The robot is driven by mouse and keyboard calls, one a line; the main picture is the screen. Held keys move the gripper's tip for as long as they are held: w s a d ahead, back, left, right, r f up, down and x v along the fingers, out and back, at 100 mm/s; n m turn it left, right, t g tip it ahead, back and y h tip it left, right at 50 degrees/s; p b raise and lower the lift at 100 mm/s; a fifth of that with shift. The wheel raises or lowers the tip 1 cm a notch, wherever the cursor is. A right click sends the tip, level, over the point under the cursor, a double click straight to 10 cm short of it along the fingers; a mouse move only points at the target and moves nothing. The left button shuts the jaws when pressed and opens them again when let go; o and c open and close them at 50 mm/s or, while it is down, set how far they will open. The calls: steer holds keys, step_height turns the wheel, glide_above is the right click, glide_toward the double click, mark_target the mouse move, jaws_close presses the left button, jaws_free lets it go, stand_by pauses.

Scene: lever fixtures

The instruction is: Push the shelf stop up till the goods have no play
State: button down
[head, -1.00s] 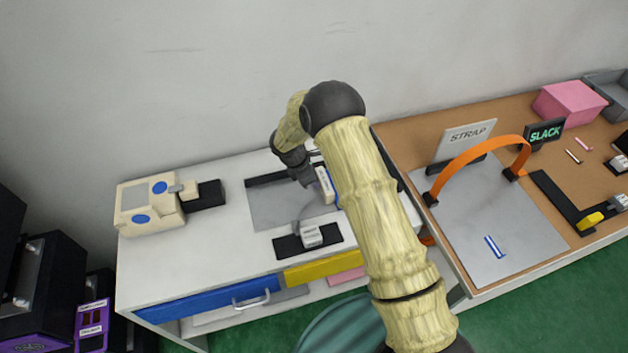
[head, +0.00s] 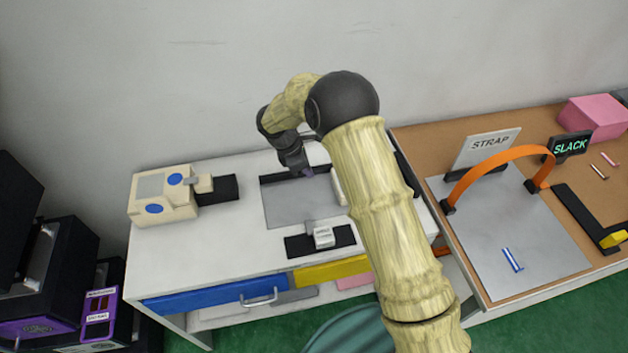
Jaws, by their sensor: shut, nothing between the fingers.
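A grey plate (head: 285,208) lies on the white bench with a black rail (head: 279,177) along its back. A white box (head: 339,186) stands at the plate's right, partly hidden by my arm. In front of the plate, a small white labelled block (head: 323,237) sits on a black track (head: 298,246); its label is too small to read. I cannot tell for certain which piece is the shelf stop. My gripper (head: 308,173) is shut and empty, pointing down near the back rail, left of the white box and seemingly apart from it.
A cream device (head: 160,198) with blue buttons stands at the bench's left. On the brown table at right are an orange strap (head: 500,156), a STRAP sign (head: 485,148) and a SLACK display (head: 569,147). The bench's left front is clear.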

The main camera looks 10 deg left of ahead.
steer(key=shift+v, duration=1.2)
steer(key=shift+s+a, duration=0.1)
steer(key=shift+f, duration=0.15)
steer(key=a+f+h, duration=0.1)
steer(key=a+f+t+h, duration=0.1)
steer(key=s+a+h, duration=0.1)
steer(key=a+h, duration=0.1)
steer(key=shift+a+f+b, duration=0.1)
steer(key=shift+f+b, duration=0.25)
steer(key=shift+f, duration=0.05)
steer(key=shift+f, duration=0.1)
